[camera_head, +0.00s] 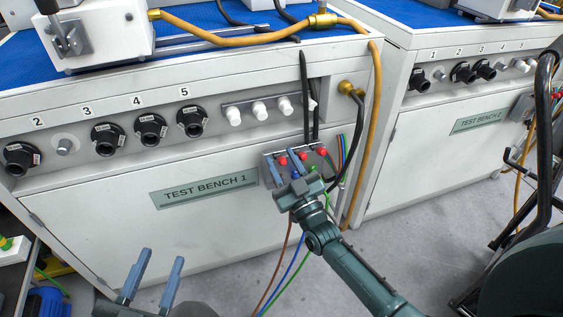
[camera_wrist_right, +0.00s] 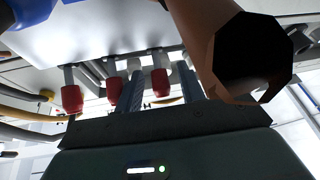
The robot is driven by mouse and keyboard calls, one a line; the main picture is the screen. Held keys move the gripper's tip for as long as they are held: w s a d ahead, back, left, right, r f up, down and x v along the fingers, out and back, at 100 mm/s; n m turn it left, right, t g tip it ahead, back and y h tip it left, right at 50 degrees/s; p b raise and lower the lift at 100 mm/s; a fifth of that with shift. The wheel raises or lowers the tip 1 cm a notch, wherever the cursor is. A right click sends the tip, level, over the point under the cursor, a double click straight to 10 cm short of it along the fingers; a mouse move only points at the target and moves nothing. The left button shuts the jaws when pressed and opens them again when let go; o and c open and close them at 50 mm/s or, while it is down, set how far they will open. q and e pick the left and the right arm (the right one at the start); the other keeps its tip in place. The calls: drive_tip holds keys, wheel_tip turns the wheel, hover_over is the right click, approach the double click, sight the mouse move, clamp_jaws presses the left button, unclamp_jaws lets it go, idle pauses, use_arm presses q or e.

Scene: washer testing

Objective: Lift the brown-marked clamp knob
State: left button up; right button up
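A row of red knobs sits on the small terminal panel at the right of Test Bench 1, with a red knob (camera_head: 282,161) at its left end. A blue socket (camera_head: 295,175) and a green one are below. My right gripper (camera_head: 283,164) is at the panel, its fingers apart on either side of the left-end knob. In the right wrist view, a red knob (camera_wrist_right: 160,83) stands between the fingers with visible gaps. A large brown socket (camera_wrist_right: 222,50) is close at right. The brown marking itself cannot be made out. My left gripper (camera_head: 155,268) is open and empty, lower left.
Test Bench 1 (camera_head: 110,215) has black dials (camera_head: 150,130) and white knobs (camera_head: 259,108) along its front. Black and yellow hoses (camera_head: 372,120) hang right of the panel; a brown wire (camera_head: 283,250) and others hang below. Test Bench 2 (camera_head: 455,165) stands right, with bare floor before it.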

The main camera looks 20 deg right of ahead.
drive_tip(key=shift+w+a+r, duration=0.1)
drive_tip(key=shift+w+r, duration=0.05)
drive_tip(key=shift+w, duration=0.15)
drive_tip(key=shift+c, duration=0.3)
clamp_jaws()
